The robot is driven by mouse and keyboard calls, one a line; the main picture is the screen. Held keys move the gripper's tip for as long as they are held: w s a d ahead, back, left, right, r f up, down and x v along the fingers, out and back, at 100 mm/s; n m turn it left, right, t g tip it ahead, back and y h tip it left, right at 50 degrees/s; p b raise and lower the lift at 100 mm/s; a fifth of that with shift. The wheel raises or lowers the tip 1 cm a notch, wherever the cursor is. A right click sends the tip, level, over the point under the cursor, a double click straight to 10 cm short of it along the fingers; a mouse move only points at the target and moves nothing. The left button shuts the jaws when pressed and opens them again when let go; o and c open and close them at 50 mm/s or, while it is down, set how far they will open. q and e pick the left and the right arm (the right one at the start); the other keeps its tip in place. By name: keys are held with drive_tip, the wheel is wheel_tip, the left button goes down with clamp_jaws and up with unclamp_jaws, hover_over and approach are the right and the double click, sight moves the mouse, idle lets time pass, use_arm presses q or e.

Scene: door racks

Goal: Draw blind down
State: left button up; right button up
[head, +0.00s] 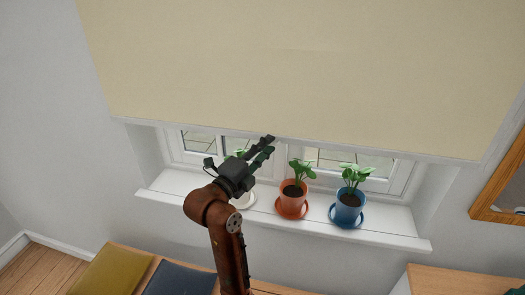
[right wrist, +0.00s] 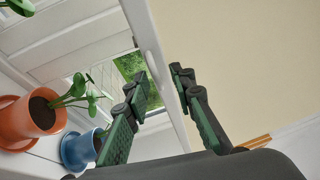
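The cream blind (head: 300,65) hangs over the upper part of the window, with its pale bottom rail (head: 400,153) just above the sill plants. The blind fills the right side of the right wrist view (right wrist: 245,60). My right gripper (head: 265,147) is at the blind's lower edge, near the middle. In the right wrist view its two fingers (right wrist: 158,82) are apart. The bottom rail (right wrist: 165,60) shows between and beyond them, and I cannot tell whether either finger touches it. My left gripper is not in view.
On the white sill (head: 390,237) stand an orange pot (head: 291,200) and a blue pot (head: 346,208) with plants. Another plant is partly hidden behind my right gripper. A wooden frame (head: 500,185) hangs at right. Cushions (head: 115,272) lie below at left.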

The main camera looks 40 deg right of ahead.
drive_tip(key=v, duration=0.7)
drive_tip(key=shift+a, duration=0.2)
drive_tip(key=shift+w, duration=0.1)
